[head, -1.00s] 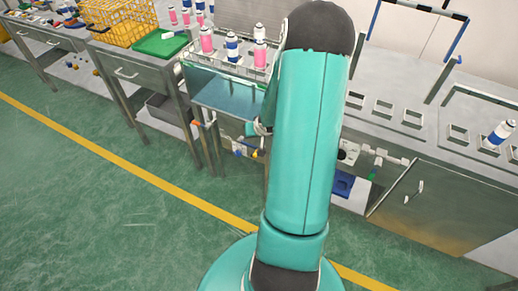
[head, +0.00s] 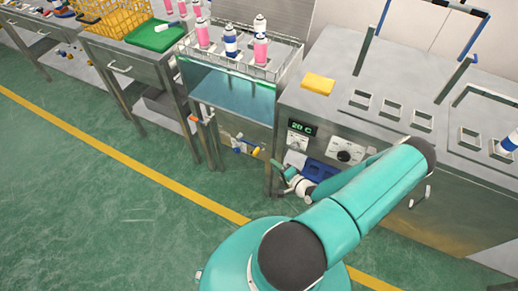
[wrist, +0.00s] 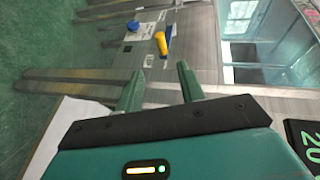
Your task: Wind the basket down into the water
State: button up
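The wire basket (head: 232,68) holds several pink and blue-white cans and sits at the top of the glass-fronted tank, above the teal water (head: 230,90). An orange-handled fitting that looks like a crank (head: 194,119) sits at the tank's front left. A yellow lever (head: 255,151) and a blue knob (head: 238,149) are lower on the front; the lever (wrist: 160,42) and knob (wrist: 133,26) also show in the wrist view. My gripper (head: 284,170) is right of them, below the control panel. In the wrist view its fingers (wrist: 161,86) are apart with nothing between them.
The steel bench on the right carries a 20 C display (head: 301,128), dials and a yellow sponge-like block (head: 318,84). A yellow crate (head: 92,15) and a green tray (head: 155,36) stand at the left. The green floor in front is clear.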

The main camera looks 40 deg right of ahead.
aim_at(256, 151)
jog(key=x, duration=1.3)
jog(key=shift+w+a+r, duration=0.1)
jog(key=shift+w, duration=0.2)
grip_shut()
